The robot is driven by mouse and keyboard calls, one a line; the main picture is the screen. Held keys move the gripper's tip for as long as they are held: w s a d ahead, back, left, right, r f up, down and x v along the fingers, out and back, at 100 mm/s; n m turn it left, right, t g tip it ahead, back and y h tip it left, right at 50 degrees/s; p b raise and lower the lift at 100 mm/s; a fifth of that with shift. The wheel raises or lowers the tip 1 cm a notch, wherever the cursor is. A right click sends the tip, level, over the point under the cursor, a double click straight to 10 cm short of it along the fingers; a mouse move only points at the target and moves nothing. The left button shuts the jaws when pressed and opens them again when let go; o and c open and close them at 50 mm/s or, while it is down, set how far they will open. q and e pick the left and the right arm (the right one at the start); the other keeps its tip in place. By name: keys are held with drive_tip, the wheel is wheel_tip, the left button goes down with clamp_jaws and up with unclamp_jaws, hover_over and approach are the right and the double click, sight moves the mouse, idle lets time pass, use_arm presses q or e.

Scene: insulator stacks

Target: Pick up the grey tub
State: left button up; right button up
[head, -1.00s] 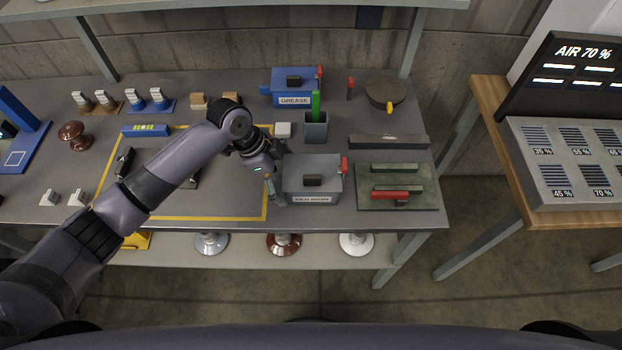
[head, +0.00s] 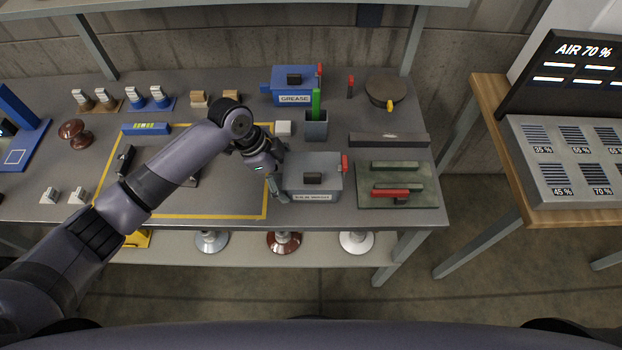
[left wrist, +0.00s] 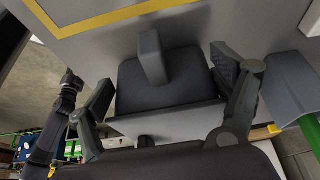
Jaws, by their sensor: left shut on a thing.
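The grey tub (head: 330,180) stands on the bench, right of the yellow-outlined area. It has a label on its front, a dark block on top and a red piece at its right end.
A grey cup (head: 316,131) with a green piece and a blue grease tub (head: 294,99) stand behind. A white block (head: 283,129) is close to my gripper. A green board (head: 420,198) with bars lies just right of the tub. The yellow-outlined area (head: 225,200) has free room.

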use_arm(q)
drive_tip(key=shift+w+r, duration=0.1)
drive_tip(key=shift+r, duration=0.05)
drive_tip(key=shift+r, duration=0.35)
drive_tip(key=c, duration=0.3)
wheel_tip(320, 180, up, 19)
drive_tip(key=b, duration=0.1)
drive_tip(key=shift+b, duration=0.4)
drive_tip(key=shift+f+b, duration=1.3)
drive_tip(key=shift+f, duration=2.85)
drive_tip(key=shift+f+b, duration=1.8)
drive_tip(key=shift+f, duration=3.7)
drive_tip(key=shift+f, duration=0.2)
